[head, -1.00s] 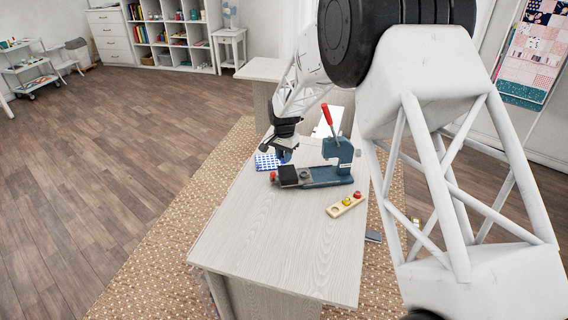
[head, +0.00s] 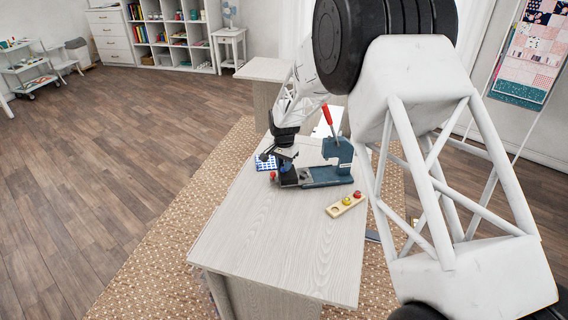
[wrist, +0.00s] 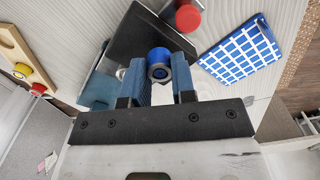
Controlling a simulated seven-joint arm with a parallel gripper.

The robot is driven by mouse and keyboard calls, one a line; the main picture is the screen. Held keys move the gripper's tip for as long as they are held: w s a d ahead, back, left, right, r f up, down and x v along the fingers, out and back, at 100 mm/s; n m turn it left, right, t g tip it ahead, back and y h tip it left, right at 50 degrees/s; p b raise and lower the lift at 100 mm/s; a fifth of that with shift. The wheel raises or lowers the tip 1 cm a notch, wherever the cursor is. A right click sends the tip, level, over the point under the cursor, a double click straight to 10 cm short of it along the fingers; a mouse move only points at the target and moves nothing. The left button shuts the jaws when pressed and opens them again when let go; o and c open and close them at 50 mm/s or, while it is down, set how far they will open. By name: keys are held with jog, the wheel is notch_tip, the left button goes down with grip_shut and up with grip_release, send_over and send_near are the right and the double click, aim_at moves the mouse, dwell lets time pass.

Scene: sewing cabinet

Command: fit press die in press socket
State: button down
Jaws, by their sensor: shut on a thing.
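The press die is a small blue cylinder with a metallic round centre (wrist: 158,62). My gripper (wrist: 159,82) is shut on it, one blue finger pad on each side. The gripper also shows in the head view (head: 284,160), small, at the front end of the press. The press (head: 338,152) is blue-grey with a red lever (head: 327,114) and a long base on the table. In the wrist view the dark front block of the base (wrist: 135,38) lies behind and beside the die. I cannot make out the press socket or whether the die touches the block.
A blue-and-white checked piece (wrist: 240,50) lies beside the press front. A red knob (wrist: 187,17) sticks out at the base's end. A wooden holder (head: 334,209) with a yellow and a red piece lies in front of the press. The near table (head: 268,248) is clear.

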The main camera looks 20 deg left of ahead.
jog(key=shift+f, duration=0.4)
jog(key=c, duration=0.9)
grip_release()
jog(key=shift+c, duration=0.2)
jog(key=shift+r, duration=0.1)
notch_tip(320, 180, up, 13)
dwell(0.5)
